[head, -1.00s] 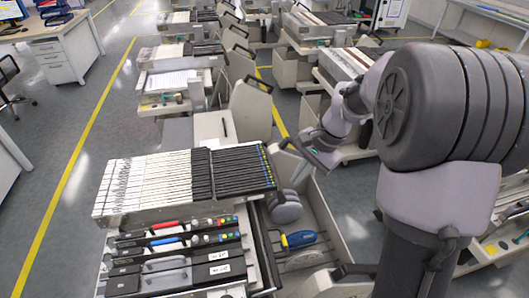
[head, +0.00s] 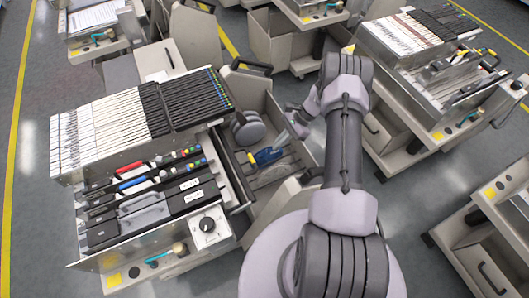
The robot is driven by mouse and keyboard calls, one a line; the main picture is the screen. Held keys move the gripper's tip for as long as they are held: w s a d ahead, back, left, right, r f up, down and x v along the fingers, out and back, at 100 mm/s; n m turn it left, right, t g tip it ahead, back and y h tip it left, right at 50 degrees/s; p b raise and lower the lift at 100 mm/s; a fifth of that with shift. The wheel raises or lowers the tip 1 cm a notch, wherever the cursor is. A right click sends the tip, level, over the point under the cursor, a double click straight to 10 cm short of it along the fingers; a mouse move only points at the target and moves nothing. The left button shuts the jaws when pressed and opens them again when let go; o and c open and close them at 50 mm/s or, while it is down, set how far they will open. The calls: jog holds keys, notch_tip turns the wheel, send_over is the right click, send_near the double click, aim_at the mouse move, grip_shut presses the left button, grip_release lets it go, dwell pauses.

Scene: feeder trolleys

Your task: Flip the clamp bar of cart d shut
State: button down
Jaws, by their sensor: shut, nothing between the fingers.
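The nearest cart (head: 100,262) stands at the left, with a row of white and black feeders (head: 150,112) on top. No letter that would mark it as cart d can be read, and I cannot single out a clamp bar for certain. A small lever with a teal grip (head: 158,258) sits on its front panel. My gripper (head: 293,117) is at the right edge of this cart's open bin (head: 283,165), partly hidden by my own arm. It is shut and holds nothing. It is apart from the teal lever.
A grey wheel (head: 248,127) and a blue-and-yellow tool (head: 266,156) are in the bin. A black handle (head: 252,66) rises behind it. Another loaded cart (head: 437,115) stands at the right, with more carts behind and at lower right. An aisle of floor (head: 395,215) separates them.

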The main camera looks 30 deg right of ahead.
jog(key=b+x, duration=0.3)
jog(key=x, duration=0.6)
jog(key=a+r, duration=0.2)
jog(key=r, duration=0.1)
jog(key=shift+a+r, duration=0.1)
